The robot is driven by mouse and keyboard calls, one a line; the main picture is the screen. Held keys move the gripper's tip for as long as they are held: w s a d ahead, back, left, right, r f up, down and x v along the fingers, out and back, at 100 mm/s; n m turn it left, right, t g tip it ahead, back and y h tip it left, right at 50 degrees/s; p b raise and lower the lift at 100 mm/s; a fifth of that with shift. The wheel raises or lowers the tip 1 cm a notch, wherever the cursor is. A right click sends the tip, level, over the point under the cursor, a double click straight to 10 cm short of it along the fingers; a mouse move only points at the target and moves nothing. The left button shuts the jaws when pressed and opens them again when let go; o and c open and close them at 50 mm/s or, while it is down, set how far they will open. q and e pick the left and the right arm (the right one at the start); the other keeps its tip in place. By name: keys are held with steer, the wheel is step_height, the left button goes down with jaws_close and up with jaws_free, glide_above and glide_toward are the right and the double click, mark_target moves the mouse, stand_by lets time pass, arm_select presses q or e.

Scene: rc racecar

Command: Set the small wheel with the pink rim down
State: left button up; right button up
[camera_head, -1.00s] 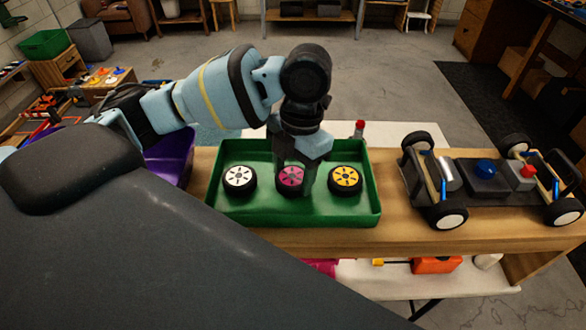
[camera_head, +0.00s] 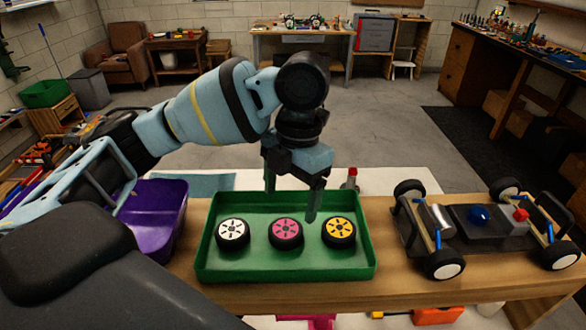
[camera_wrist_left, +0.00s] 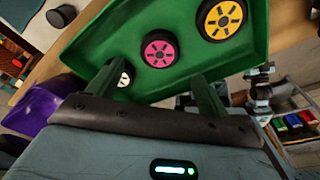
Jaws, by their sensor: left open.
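The small wheel with the pink rim (camera_head: 286,233) lies in the green tray (camera_head: 285,270), between the white-rimmed wheel (camera_head: 233,235) and the yellow-rimmed wheel (camera_head: 339,231). My left gripper (camera_head: 291,203) is above the tray, open and empty, its fingers apart and clear of the wheels. In the left wrist view the pink-rimmed wheel (camera_wrist_left: 161,48) shows beyond the fingers, and the yellow-rimmed wheel (camera_wrist_left: 222,18) is to its upper right. The white-rimmed wheel is partly hidden there by a finger. My right gripper is not in view.
The racecar (camera_head: 485,229) stands on the wooden table right of the tray. A purple bin (camera_head: 152,222) is left of the tray. A small red-topped item (camera_head: 352,177) stands behind the tray.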

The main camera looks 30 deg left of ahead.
arm_select(q)
steer(key=shift+w+r, duration=0.2)
steer(key=shift+r, duration=1.05)
steer(key=shift+w+r, duration=0.2)
steer(key=shift+r, duration=1.05)
